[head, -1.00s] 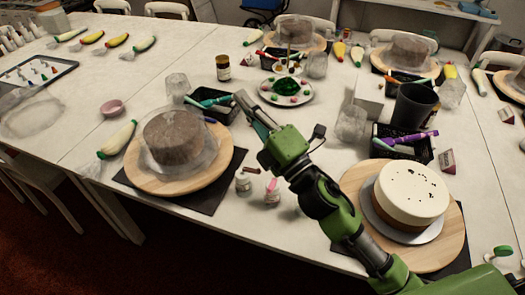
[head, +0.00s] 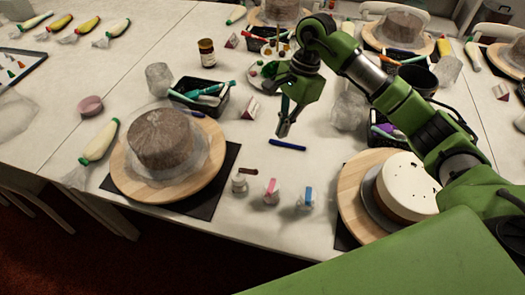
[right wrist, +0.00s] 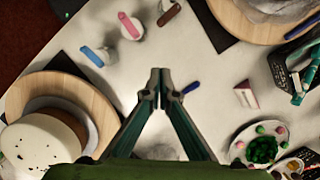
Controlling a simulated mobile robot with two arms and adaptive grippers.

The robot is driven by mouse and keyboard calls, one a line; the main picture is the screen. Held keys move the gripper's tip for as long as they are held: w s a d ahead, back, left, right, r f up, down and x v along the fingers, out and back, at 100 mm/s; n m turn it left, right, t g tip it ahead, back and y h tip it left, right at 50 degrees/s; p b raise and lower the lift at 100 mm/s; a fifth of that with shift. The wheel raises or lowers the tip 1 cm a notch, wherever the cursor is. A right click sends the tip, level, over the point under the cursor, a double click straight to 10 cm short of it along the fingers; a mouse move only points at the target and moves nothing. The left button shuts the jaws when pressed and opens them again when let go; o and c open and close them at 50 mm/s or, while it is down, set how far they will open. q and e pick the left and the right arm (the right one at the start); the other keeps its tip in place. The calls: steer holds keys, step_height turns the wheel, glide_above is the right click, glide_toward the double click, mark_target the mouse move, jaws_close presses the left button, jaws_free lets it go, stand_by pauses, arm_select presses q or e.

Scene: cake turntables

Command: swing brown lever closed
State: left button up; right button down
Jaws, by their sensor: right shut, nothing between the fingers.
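The brown lever (head: 249,170) sits on top of a small white jar (head: 240,184) near the table's front edge. It sticks out sideways past the jar, to the right. It also shows at the top of the right wrist view (right wrist: 169,14). Beside it stand a jar with a pink lever (head: 271,187) and one with a blue lever (head: 308,195). My right gripper (head: 282,134) points down behind the jars, shut and empty, apart from the brown lever. Its fingertips meet in the right wrist view (right wrist: 161,90). My left gripper is not in view.
A brown cake (head: 160,143) on a wooden turntable stands left of the jars, a white-topped cake (head: 407,182) on another stands right. A blue pen (head: 288,145) lies behind the jars. A black basket (head: 205,108) stands behind the brown cake. The table around the jars is clear.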

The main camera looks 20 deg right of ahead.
mark_target(248, 170)
steer(key=s+a+f+p, duration=0.2)
steer(key=a+f+p, duration=0.3)
steer(key=f, duration=0.4)
steer(key=shift+a+f, duration=0.3)
steer(key=shift+a, duration=0.25)
